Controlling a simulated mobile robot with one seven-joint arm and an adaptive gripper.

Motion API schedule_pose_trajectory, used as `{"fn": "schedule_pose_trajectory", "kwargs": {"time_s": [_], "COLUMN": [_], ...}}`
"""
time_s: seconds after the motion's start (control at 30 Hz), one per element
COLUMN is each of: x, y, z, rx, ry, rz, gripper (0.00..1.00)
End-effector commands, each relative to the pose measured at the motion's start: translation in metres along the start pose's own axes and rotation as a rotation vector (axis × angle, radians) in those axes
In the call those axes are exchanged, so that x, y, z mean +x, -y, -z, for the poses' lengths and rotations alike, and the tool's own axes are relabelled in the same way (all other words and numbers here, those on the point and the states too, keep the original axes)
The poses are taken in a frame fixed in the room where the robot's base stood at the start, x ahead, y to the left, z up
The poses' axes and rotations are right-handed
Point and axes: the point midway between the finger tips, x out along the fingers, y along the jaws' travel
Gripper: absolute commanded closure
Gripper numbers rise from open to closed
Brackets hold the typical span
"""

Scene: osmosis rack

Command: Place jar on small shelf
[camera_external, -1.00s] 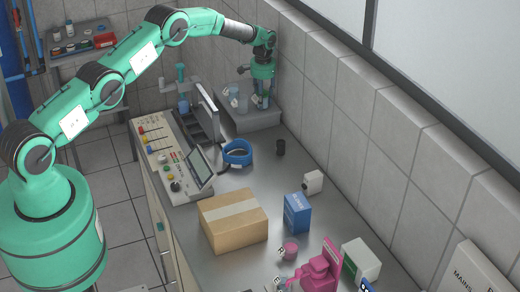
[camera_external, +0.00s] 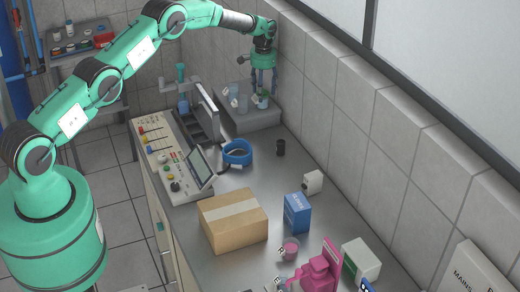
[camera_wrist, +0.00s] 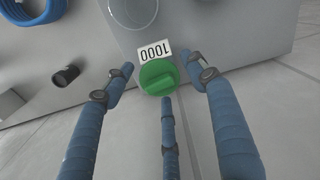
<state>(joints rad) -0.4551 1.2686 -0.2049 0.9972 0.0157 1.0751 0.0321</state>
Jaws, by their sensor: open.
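The jar has a green lid (camera_wrist: 158,77) with a white label reading 1000 in the wrist view. In the outside view the jar (camera_external: 263,101) stands on a low grey raised shelf (camera_external: 252,122) at the far end of the counter, near the tiled wall. My gripper (camera_external: 263,90) is right above it, pointing down. In the wrist view my gripper's three blue fingers (camera_wrist: 160,70) are spread around the lid with gaps, open and holding nothing. The jar's body is mostly hidden below its lid.
Clear beakers (camera_external: 240,100) stand close left of the jar on the raised shelf. A monitor (camera_external: 207,112), a blue coil (camera_external: 237,152) and a small black cylinder (camera_external: 281,147) are nearby. A wall rack (camera_external: 85,62) with small bottles is at the back left.

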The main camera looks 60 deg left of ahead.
Motion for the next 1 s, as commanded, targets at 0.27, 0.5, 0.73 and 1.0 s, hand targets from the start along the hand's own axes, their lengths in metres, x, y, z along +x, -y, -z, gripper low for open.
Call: {"fn": "schedule_pose_trajectory", "kwargs": {"time_s": [0.27, 0.5, 0.73, 1.0], "x": [-0.046, -0.071, -0.078, -0.078], "y": [0.000, 0.000, 0.000, 0.000], "z": [0.001, 0.000, 0.000, 0.000], "rx": [0.000, 0.000, 0.000, 0.000], "ry": [-0.003, -0.001, 0.001, 0.000], "rz": [0.000, 0.000, 0.000, 0.000], "gripper": [0.43, 0.43, 0.43, 0.43]}}
